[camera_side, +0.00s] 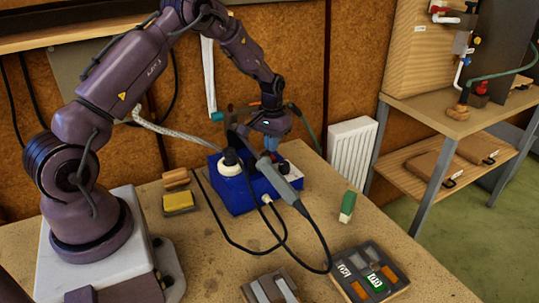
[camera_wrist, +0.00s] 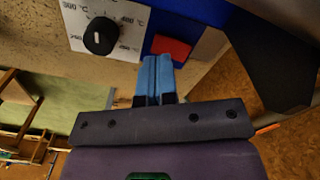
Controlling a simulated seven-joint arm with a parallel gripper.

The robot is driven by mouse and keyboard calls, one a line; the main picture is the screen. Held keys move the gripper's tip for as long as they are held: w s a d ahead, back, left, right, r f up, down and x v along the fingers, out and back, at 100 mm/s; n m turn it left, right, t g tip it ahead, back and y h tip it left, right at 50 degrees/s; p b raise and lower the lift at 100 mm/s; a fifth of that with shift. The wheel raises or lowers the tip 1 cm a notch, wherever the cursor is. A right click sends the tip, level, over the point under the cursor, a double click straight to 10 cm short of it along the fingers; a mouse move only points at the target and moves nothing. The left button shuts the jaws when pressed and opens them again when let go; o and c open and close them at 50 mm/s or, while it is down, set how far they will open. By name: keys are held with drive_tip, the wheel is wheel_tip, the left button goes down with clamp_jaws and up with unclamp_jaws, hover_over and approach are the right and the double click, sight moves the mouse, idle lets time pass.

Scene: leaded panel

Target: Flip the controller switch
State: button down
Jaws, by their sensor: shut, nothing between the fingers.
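The controller is a blue box (camera_side: 238,198) on the bench in the side view. In the wrist view it shows a white temperature scale, a black dial (camera_wrist: 101,36) and a red switch (camera_wrist: 171,46) on its blue face. My gripper (camera_side: 272,146) is over the back right part of the box. Its blue fingers (camera_wrist: 154,60) are shut with nothing between them. In the wrist view the fingertips appear just below the red switch and overlap its lower edge; I cannot tell whether they touch it. The switch's position is unclear.
A grey-handled tool (camera_side: 284,180) rests across the box, with black cables looping over the bench. The bench's right side has bare room.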

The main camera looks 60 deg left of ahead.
sight(272, 158)
drive_tip(key=shift+r, duration=2.15)
drive_tip(key=shift+s, duration=0.1)
drive_tip(key=s, duration=0.1)
drive_tip(key=s+d, duration=0.1)
drive_tip(key=s, duration=0.1)
drive_tip(key=shift+d+f+g, duration=0.15)
drive_tip(key=shift+d+g, duration=0.15)
drive_tip(key=shift+g, duration=0.1)
drive_tip(key=s+d+r+m+t, duration=0.3)
drive_tip(key=s+d+r, duration=0.6)
drive_tip(key=s+r, duration=0.1)
drive_tip(key=s+d+r+m+t, duration=0.3)
drive_tip(key=s+d+r, duration=0.6)
drive_tip(key=r, duration=0.4)
drive_tip(key=shift+s, duration=0.9)
drive_tip(key=shift+d+r, duration=0.1)
